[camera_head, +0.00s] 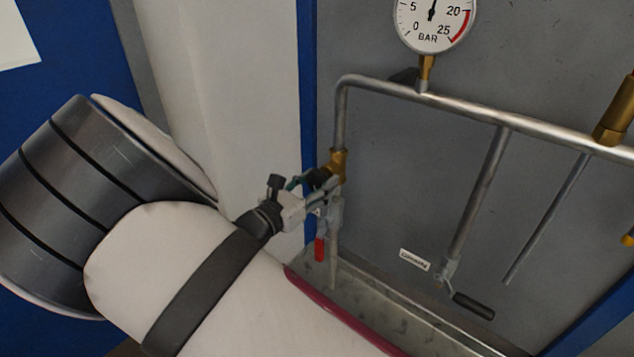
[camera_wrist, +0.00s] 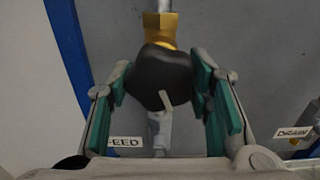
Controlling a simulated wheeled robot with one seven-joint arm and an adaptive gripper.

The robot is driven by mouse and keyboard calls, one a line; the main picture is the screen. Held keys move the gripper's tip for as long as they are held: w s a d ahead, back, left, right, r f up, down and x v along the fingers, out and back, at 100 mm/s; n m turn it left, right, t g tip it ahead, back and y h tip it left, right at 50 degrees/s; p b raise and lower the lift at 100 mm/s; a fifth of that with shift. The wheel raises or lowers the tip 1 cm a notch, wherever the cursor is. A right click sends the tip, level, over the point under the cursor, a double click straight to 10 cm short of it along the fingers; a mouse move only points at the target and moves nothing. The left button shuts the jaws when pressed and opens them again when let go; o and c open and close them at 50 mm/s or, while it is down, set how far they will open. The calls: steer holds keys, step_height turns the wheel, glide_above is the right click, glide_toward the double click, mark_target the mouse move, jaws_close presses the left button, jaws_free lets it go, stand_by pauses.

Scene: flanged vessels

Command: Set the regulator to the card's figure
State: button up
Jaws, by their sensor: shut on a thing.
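The regulator's black knob (camera_wrist: 158,78) sits below a brass body (camera_wrist: 160,28) in the wrist view. My gripper (camera_wrist: 161,82) has its green-padded fingers on both sides of the knob and is shut on it. In the head view my gripper (camera_head: 316,188) is at the brass fitting (camera_head: 338,164) on the left pipe, and hides most of the knob. A round gauge (camera_head: 434,18) marked in BAR, 0 to 25, is cut off at the top. Its needle points nearly straight up; the reading is unclear. A white sheet (camera_head: 15,38) shows at the top left, with no figure legible.
A steel pipe (camera_head: 470,108) runs right from the regulator below the gauge. A red-handled valve (camera_head: 320,248) hangs below my gripper, and a black-handled valve (camera_head: 472,304) is farther right. A metal trough (camera_head: 375,312) lies below. FEED (camera_wrist: 126,142) and DRAIN (camera_wrist: 293,133) labels flank the wrist view.

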steer(key=m+p, duration=0.1)
steer(key=m, duration=0.4)
stand_by(0.4)
steer(key=o, duration=1.1)
steer(key=shift+o, duration=0.2)
steer(key=shift+a, duration=0.1)
steer(key=v, duration=1.2)
steer(key=shift+w, duration=0.1)
